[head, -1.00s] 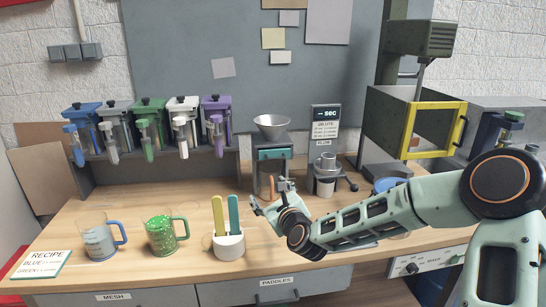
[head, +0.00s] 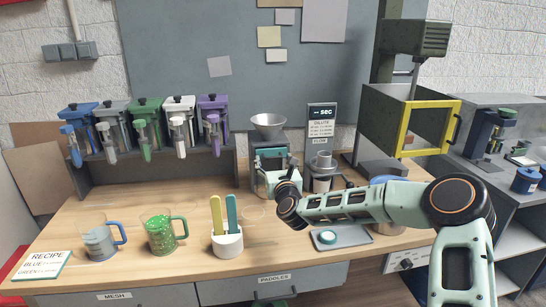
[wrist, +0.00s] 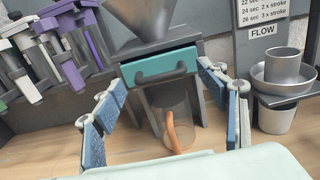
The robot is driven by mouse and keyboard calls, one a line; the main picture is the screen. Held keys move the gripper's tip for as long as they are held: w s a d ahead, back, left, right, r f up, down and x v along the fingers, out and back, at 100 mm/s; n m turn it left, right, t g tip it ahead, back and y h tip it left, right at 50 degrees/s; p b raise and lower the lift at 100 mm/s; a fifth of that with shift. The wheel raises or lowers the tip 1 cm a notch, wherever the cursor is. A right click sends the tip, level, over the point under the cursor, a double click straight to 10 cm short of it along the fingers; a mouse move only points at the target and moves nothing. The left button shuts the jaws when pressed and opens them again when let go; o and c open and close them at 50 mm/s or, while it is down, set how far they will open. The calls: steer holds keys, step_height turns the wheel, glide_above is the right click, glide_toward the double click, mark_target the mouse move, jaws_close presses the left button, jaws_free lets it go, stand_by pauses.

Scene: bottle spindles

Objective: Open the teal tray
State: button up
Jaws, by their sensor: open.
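The teal tray (wrist: 158,68) sits in the grey stand under the metal funnel (wrist: 140,15), its front with a dark bar handle (wrist: 160,75) facing me. It looks pushed in. In the head view the tray (head: 270,153) shows just above my gripper (head: 272,180), which partly hides the stand. In the wrist view my gripper (wrist: 162,92) is open and empty, its blue-padded fingers spread left and right of the tray front, slightly below and short of the handle. I see no contact with the handle.
A clear vessel with an orange handle (wrist: 172,132) stands under the tray, between the fingers. A metal cup on a holder (wrist: 283,75) is close on the right. Bottle spindles (head: 145,125) hang at left. The paddle cup (head: 228,243) and two jugs stand in front left.

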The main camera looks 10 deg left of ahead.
mark_target(270, 149)
steer(key=shift+x, duration=1.15)
